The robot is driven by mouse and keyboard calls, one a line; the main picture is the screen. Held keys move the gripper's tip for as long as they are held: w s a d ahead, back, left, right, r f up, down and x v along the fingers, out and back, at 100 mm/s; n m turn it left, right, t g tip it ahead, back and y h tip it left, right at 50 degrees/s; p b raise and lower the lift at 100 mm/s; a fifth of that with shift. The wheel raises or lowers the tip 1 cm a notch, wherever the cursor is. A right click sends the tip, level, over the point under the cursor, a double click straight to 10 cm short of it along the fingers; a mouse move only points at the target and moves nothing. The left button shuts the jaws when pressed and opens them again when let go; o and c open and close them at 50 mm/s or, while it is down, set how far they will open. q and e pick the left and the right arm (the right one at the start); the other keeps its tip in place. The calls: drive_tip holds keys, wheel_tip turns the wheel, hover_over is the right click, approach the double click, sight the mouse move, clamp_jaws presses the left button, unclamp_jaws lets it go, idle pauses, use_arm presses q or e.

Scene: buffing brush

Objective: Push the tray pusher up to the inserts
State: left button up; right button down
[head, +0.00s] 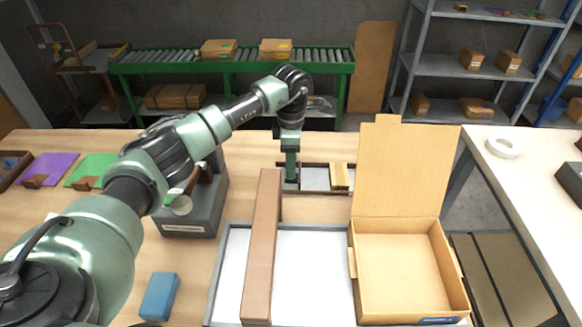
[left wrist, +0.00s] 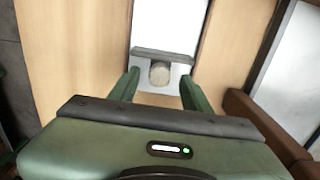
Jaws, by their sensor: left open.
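My left gripper (head: 291,182) points down at the left end of a small brown-rimmed tray (head: 318,165) with a pale floor, behind the long brown board. In the left wrist view its two green fingers (left wrist: 160,85) are apart. Between them shows a grey bar (left wrist: 163,54) with a round pale knob (left wrist: 160,73), which looks like the tray pusher. I cannot tell whether the fingers touch the knob. A yellow-tan block (head: 340,177) stands toward the right end of the tray; I cannot tell whether it is the inserts. My right gripper is not in view.
A long brown board (head: 262,245) lies over a larger grey-rimmed tray (head: 226,255). An open cardboard box (head: 405,265) stands right of it, lid upright. A grey machine (head: 190,215) stands left, under my arm. A blue block (head: 160,296) lies in front.

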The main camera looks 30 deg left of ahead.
use_arm(q)
drive_tip(key=shift+f, duration=1.3)
clamp_jaws()
drive_tip(key=shift+w, duration=0.1)
idle(0.4)
